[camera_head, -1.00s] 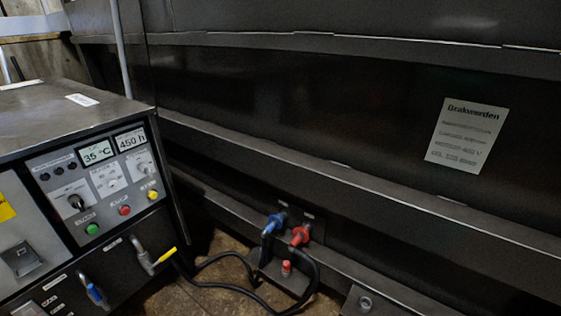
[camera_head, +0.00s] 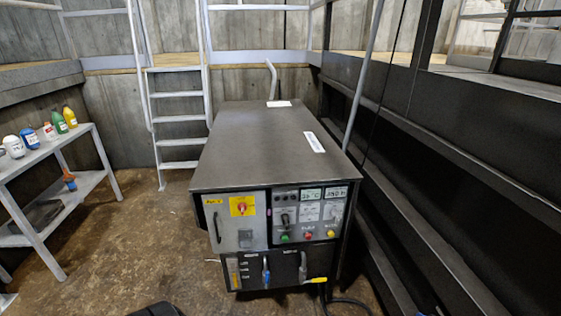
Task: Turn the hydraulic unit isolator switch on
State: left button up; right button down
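The hydraulic unit (camera_head: 262,140) is a dark metal cabinet standing in the middle of the view. A red rotary switch (camera_head: 242,207) on a yellow plate (camera_head: 249,200) sits on the grey door on the left of its front. It looks like the isolator switch, but its setting is too small to read. To its right is the control panel (camera_head: 308,212) with two displays, a selector knob and green, red and yellow buttons. Neither gripper can be made out in the view.
A grey shelf table (camera_head: 45,152) with several bottles stands at the left. A ladder (camera_head: 178,95) rises behind the unit. The dark compactor wall (camera_head: 450,190) runs along the right. A hose lies near the unit's lower right. The floor (camera_head: 140,235) left of the unit is clear.

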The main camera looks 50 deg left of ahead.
aim_at(242, 207)
jog(key=u, duration=1.65)
